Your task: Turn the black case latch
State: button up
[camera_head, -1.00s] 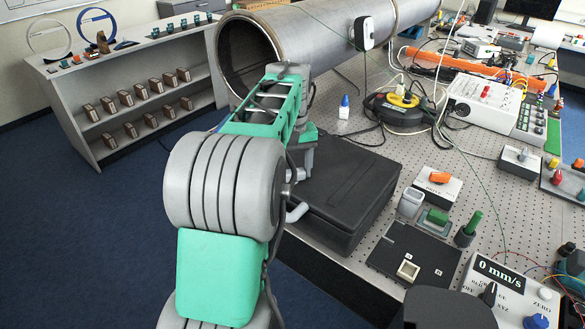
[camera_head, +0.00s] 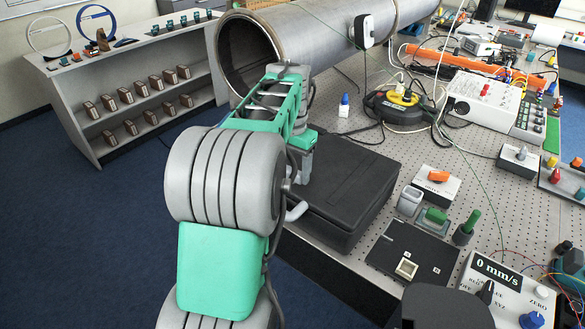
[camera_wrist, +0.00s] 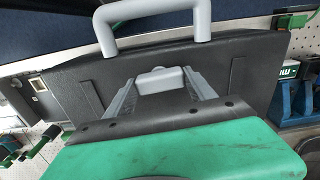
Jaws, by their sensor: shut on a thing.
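The black case (camera_head: 345,190) lies closed on the perforated table; in the wrist view its dark side (camera_wrist: 245,70) fills the middle. Its grey handle (camera_wrist: 155,22) stands out at the top of that view. The case latch (camera_wrist: 160,79), a light grey piece, sits below the handle. My gripper (camera_wrist: 160,88) has its two grey fingers on either side of the latch, shut on it. In the head view my arm covers the gripper and the latch. The exact turn angle of the latch is hard to tell.
A large metal pipe (camera_head: 310,42) lies behind the case.

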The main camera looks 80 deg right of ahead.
aim_at(293, 170)
jog(key=shift+m, duration=0.5)
jog(key=o, duration=1.4)
notch_tip(293, 170, up, 8)
jog(key=shift+f+b, duration=0.1)
jog(key=shift+b, duration=0.3)
